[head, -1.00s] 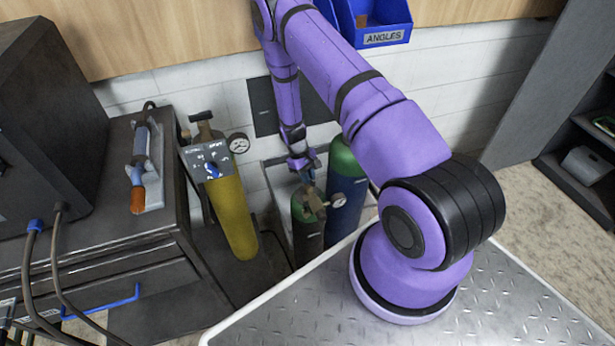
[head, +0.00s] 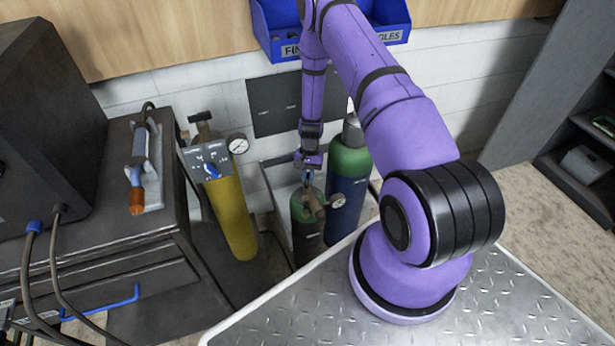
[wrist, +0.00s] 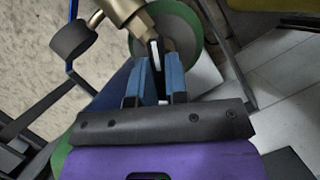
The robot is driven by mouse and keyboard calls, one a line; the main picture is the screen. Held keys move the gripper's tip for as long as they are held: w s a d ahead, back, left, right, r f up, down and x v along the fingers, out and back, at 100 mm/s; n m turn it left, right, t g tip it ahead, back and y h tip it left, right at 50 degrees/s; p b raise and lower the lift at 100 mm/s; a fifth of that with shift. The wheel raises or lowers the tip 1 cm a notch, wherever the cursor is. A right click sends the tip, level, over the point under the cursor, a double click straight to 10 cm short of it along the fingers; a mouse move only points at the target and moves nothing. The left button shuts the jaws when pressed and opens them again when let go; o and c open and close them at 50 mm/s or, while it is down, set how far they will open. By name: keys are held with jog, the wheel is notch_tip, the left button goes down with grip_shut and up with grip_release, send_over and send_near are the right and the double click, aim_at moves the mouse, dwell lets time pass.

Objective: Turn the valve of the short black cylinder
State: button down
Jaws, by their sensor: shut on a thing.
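The short black cylinder (head: 307,236) with a green shoulder stands left of a taller blue-and-green cylinder (head: 347,190). A brass valve fitting (head: 314,202) and a round gauge (head: 338,201) sit at its top. My gripper (head: 306,177) reaches down from above to the top of the short cylinder. In the wrist view my gripper's blue fingers (wrist: 157,82) are shut on the valve's dark, thin handle (wrist: 157,55), beside the brass body (wrist: 123,14). The green shoulder (wrist: 180,35) shows behind it. The fingers hide part of the handle.
A yellow cylinder (head: 232,215) with a gauge and a sign panel stands to the left, by a dark cabinet (head: 110,240) with a torch on top. Blue bins (head: 277,28) hang on the wall above. A frame surrounds the cylinders.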

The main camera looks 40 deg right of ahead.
jog(key=m+t, duration=0.1)
jog(key=m, duration=0.2)
jog(key=m+t+y, duration=0.1)
jog(key=m, duration=0.2)
jog(key=shift+d, duration=0.1)
jog(key=m+t, duration=0.2)
jog(key=m, duration=0.4)
jog(key=shift+s, duration=0.1)
jog(key=shift+t, duration=0.3)
jog(key=c, duration=1.1)
grip_release()
jog(key=v, duration=1)
jog(key=shift+d+r, duration=0.1)
jog(key=shift+r, duration=0.25)
